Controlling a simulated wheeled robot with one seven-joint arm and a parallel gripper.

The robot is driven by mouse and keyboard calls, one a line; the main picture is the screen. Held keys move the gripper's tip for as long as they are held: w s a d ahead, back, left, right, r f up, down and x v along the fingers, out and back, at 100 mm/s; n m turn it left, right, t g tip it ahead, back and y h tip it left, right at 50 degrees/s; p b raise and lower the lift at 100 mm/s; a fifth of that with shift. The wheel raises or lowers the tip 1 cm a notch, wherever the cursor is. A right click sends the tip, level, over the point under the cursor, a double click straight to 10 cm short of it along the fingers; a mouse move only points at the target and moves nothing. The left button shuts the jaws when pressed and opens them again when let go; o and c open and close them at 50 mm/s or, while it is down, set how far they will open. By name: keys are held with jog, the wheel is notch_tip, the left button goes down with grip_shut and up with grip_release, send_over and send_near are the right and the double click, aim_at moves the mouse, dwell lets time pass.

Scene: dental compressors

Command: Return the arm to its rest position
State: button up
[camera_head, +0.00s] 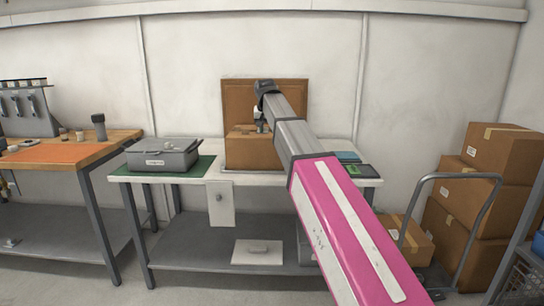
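My arm reaches forward from the lower right, pink and white near me and grey farther out. Its far end bends down at a dark joint over the white table (270,180). My gripper (261,127) is small and far off, in front of the open cardboard box (252,152) or over its near edge; I cannot tell which. Its fingers are too small to show whether they are open or shut, or whether they hold anything.
A grey case (164,157) sits on a green mat at the table's left. Dark devices (358,170) lie at its right end. A workbench (60,154) stands left. Stacked cartons (468,205) and a hand truck (452,178) stand right.

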jog(key=s+d+f+g, duration=0.1)
jog(key=s+d+f, duration=0.3)
jog(key=f, duration=0.5)
jog(key=s+d+f, duration=0.3)
jog(key=d+f, duration=0.1)
jog(key=f, duration=0.6)
jog(key=s+d+f+g, duration=0.1)
jog(key=s+d+f, duration=0.3)
jog(key=f, duration=0.5)
jog(key=s+d+f+g, duration=0.1)
jog(key=s+d+f, duration=0.3)
jog(key=s+f, duration=0.5)
jog(key=s+d+f+g, duration=0.1)
jog(key=s+d+f, duration=0.4)
jog(key=s+f, duration=0.3)
jog(key=shift+s+f, duration=0.4)
jog(key=shift+f, duration=0.35)
